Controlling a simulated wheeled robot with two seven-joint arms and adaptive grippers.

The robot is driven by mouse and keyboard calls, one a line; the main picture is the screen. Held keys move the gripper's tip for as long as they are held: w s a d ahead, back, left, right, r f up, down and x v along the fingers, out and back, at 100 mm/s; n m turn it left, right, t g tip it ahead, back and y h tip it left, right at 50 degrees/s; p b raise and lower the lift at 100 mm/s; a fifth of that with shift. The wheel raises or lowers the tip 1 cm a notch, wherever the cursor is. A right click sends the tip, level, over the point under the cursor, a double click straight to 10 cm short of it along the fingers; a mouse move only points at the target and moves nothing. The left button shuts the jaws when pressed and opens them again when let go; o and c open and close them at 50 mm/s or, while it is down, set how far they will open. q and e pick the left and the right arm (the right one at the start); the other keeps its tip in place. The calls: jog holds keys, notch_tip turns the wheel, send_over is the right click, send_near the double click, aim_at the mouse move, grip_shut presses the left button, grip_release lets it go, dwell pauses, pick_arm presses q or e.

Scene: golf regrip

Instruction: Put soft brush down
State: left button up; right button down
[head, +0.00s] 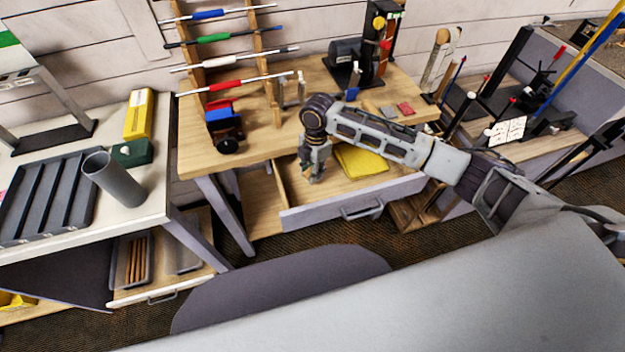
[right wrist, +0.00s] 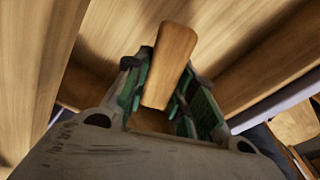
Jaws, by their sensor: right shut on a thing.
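The soft brush shows in the right wrist view as a wooden block or handle (right wrist: 172,62) standing up between green-padded fingers. My right gripper (right wrist: 160,98) is shut on it. In the head view my right gripper (head: 312,176) points down over the left part of an open drawer (head: 335,205) under the wooden workbench (head: 215,160). The brush is mostly hidden by the gripper there, and its bristles cannot be made out. I cannot tell whether the brush touches the drawer floor. My left gripper is not in view.
A folded yellow cloth (head: 360,160) lies in the drawer, right of the gripper. The bench edge is close behind. A rack of coloured-grip shafts (head: 215,38) stands on the bench at left, a dark machine (head: 350,62) at the back. A grey tube (head: 113,178) stands on the left table.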

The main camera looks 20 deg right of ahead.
jog(key=shift+f, duration=0.5)
jog(key=shift+f, duration=0.1)
jog(key=shift+f, duration=1.8)
jog(key=c, duration=1.2)
grip_release()
jog(key=shift+f, duration=0.1)
jog(key=shift+w+d+r, duration=0.1)
jog(key=shift+d+r, duration=0.05)
jog(key=shift+r, duration=1.9)
jog(key=shift+w+d+r, duration=0.15)
jog(key=shift+r, duration=1.85)
jog(key=shift+w+d+r, duration=0.1)
jog(key=shift+d+r, duration=0.05)
jog(key=shift+r, duration=1.9)
jog(key=shift+s, duration=0.1)
